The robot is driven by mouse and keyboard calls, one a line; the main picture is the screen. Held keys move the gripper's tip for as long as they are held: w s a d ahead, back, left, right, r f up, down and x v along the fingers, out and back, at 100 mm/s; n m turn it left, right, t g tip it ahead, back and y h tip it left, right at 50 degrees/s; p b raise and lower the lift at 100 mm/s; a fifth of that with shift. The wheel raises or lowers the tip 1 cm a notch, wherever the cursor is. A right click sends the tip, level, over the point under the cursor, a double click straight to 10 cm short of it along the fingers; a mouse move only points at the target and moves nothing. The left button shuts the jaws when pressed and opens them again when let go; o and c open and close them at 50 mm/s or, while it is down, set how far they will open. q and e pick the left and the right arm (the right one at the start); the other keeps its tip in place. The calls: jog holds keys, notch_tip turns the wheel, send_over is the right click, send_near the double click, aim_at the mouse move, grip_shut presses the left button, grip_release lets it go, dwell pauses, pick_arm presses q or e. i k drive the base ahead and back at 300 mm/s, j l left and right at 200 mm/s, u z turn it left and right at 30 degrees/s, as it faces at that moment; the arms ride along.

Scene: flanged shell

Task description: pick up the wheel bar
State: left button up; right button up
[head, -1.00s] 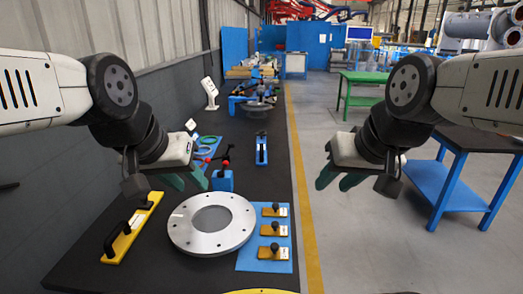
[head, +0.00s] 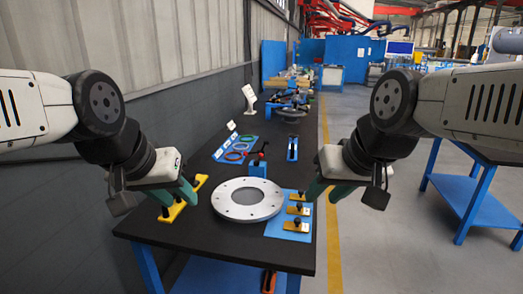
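No part is clearly marked as the wheel bar, and I cannot tell for certain which it is. A yellow bar with a black handle (head: 172,213) lies on the left of the dark table, partly hidden behind my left gripper (head: 180,203). A blue block (head: 257,169) behind the ring carries a dark bar-like tool (head: 260,154) with a red part. My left gripper is open and empty, its green fingers apart in front of the yellow bar in the view. My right gripper (head: 327,196) is open and empty near the table's right edge.
A grey flanged ring (head: 230,210) lies on the table (head: 190,236). Right of it, a blue mat (head: 276,229) holds yellow pieces with black knobs. Behind are another blue mat with rings (head: 219,150) and a blue holder (head: 292,149). A blue side table (head: 455,190) stands right.

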aim_at(292, 154)
jog(key=l+u, duration=0.15)
jog(key=u, duration=1.9)
jog(key=k+l, duration=0.2)
jog(key=l, duration=0.3)
jog(key=k+l+u, duration=0.1)
jog(key=k+l, duration=0.15)
jog(key=l, duration=0.2)
jog(key=k+l, duration=0.2)
jog(key=l, duration=0.25)
jog(key=k+l+u, duration=0.1)
jog(key=k+l, duration=0.15)
jog(key=l, duration=0.2)
jog(key=k+l, duration=0.25)
jog(key=l, duration=0.2)
jog(key=k+l+u, duration=0.1)
jog(key=k+l, duration=0.15)
jog(key=l, duration=0.2)
jog(key=k+l, duration=0.1)
jog(key=l, duration=0.25)
jog(key=k+l, duration=0.15)
jog(key=l, duration=0.15)
jog(key=k+l, duration=0.1)
jog(key=l, duration=0.25)
jog(key=k+l, duration=0.15)
jog(key=l, duration=0.2)
jog(key=i, duration=0.15)
